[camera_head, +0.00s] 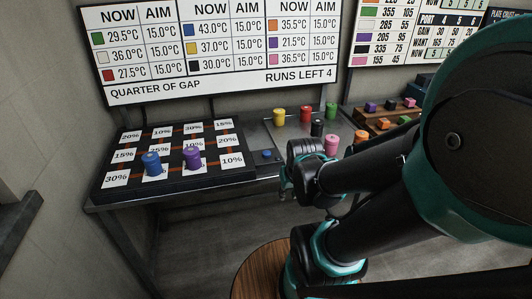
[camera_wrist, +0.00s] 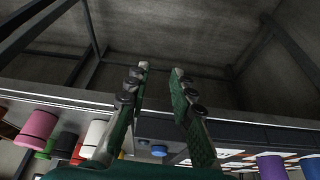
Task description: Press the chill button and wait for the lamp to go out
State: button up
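A small round blue button (camera_head: 267,154), which I take for the chill button, sits on a panel at the front of the bench, just right of the number board. It also shows in the wrist view (camera_wrist: 158,150), beyond the finger bases. My gripper (camera_head: 287,184) is at the bench's front edge, right of and nearer than the button, not touching it. In the wrist view my gripper (camera_wrist: 160,72) has its two fingers apart with nothing between them. I cannot make out a lit lamp in either view.
A blue cylinder (camera_head: 151,163) and a purple cylinder (camera_head: 192,157) stand on the percentage board (camera_head: 146,145). Several coloured cylinders, including a yellow one (camera_head: 279,117) and a pink one (camera_head: 331,146), stand behind my gripper. A wall sign (camera_head: 208,48) reads "RUNS LEFT 4".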

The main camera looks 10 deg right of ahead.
grip_shut()
dwell(1.1)
